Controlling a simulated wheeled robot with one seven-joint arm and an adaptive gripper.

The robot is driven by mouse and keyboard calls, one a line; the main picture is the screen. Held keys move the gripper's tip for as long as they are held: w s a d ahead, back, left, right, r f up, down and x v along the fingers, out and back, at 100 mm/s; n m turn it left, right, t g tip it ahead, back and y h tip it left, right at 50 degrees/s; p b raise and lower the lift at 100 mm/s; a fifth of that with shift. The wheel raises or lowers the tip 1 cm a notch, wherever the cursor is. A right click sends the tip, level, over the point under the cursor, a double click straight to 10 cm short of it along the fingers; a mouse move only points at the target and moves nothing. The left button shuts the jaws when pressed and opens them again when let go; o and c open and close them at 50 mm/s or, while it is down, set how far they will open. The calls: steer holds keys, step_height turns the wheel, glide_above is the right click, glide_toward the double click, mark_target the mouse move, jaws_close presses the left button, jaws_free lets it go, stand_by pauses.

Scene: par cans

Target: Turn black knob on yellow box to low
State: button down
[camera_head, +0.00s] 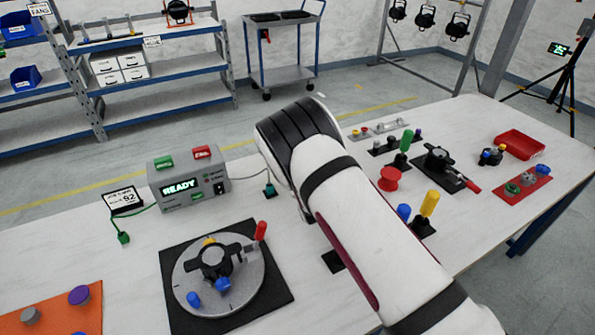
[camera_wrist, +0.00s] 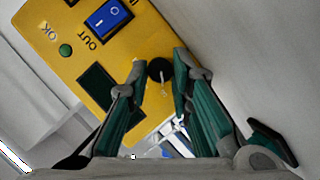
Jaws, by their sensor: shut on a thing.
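The yellow box (camera_wrist: 75,32) fills the upper left of the wrist view, with a blue rocker switch (camera_wrist: 108,18), a green button (camera_wrist: 66,50) and a dark panel (camera_wrist: 97,87). The black knob (camera_wrist: 160,69) is at its right edge, with a pale mark on its lower side. My gripper (camera_wrist: 160,68) has its green-padded fingers on either side of the knob and is shut on it. I cannot read any low marking. In the head view my white arm hides the yellow box, the knob and my gripper.
A grey box with a READY display (camera_head: 181,188) and a round plate on a black base (camera_head: 175,263) stand left of my arm. To the right are several small knobs, a clamp on a black plate (camera_head: 437,160) and a red tray (camera_head: 520,144). The table front left is partly bare.

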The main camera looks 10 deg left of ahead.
steer(key=c, duration=1.4)
jaws_free()
steer(key=shift+c, duration=0.2)
